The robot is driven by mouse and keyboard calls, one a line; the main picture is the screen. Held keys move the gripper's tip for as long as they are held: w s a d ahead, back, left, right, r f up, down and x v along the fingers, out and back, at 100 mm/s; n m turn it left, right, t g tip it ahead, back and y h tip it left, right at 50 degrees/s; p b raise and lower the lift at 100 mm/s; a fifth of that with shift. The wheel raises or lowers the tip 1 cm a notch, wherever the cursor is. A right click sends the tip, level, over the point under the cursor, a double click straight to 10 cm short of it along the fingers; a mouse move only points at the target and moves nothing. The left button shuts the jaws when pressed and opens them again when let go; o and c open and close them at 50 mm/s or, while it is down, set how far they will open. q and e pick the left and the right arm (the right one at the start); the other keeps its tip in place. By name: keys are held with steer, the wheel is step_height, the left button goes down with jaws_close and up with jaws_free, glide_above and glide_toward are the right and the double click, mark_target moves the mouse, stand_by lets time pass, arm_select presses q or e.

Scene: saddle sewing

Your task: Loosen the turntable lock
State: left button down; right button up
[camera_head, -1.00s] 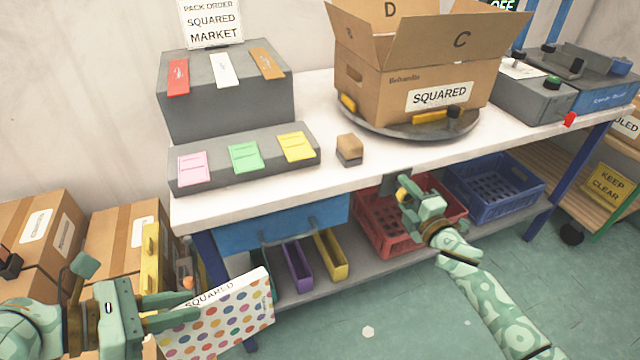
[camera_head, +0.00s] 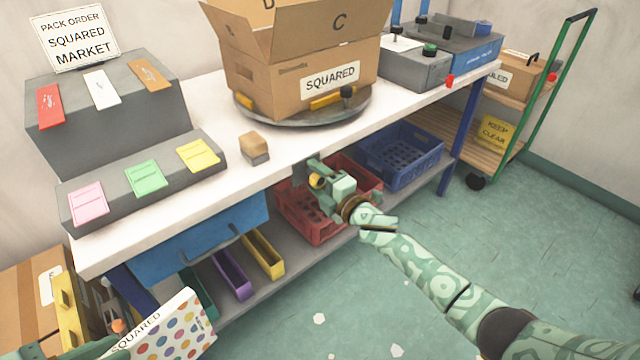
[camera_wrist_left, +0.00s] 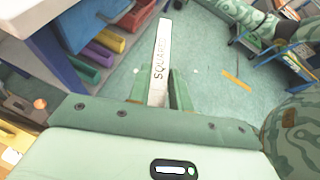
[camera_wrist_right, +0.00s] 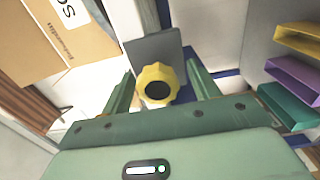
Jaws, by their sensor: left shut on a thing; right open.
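The yellow lock knob (camera_wrist_right: 156,86) with its black centre sits on a grey bracket (camera_wrist_right: 155,48) in the right wrist view. It also shows under the table edge in the head view (camera_head: 316,181). My right gripper (camera_wrist_right: 160,82) is open, with the knob between its two fingers and gaps on both sides. The round grey turntable (camera_head: 305,119) stands on the table above, bearing an open carton (camera_head: 290,88) labelled SQUARED. My left gripper (camera_wrist_left: 158,90) is shut on a polka-dot box (camera_head: 172,328), seen edge-on in the left wrist view; this gripper is mostly out of the head view.
A red crate (camera_head: 292,222) and a blue crate (camera_head: 432,151) stand on the shelf below the table (camera_head: 215,110). A blue drawer (camera_head: 195,240) and purple and yellow bins are left of the right gripper. Floor in front is clear.

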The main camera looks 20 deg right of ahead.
arm_select(q)
steer(key=r+p, duration=0.3)
steer(key=r, duration=0.2)
steer(key=shift+s+r+p, duration=0.15)
steer(key=shift+s+p, duration=0.05)
steer(key=shift+p, duration=0.1)
steer(key=shift+r, duration=0.1)
arm_select(e)
steer(key=v, duration=1.2)
steer(key=shift+w, duration=0.15)
arm_select(q)
steer(key=f+b, duration=0.2)
steer(key=f, duration=0.1)
steer(key=f+b, duration=0.1)
steer(key=f, duration=0.1)
steer(key=shift+w+f+b, duration=0.15)
steer(key=shift+w+b, duration=0.1)
steer(key=shift+b, duration=0.1)
arm_select(e)
steer(key=x, duration=1.1)
steer(key=shift+f, duration=0.15)
arm_select(q)
steer(key=shift+f, duration=0.15)
arm_select(e)
steer(key=shift+w+a, duration=0.15)
steer(key=shift+w, duration=0.3)
steer(key=shift+r, duration=0.25)
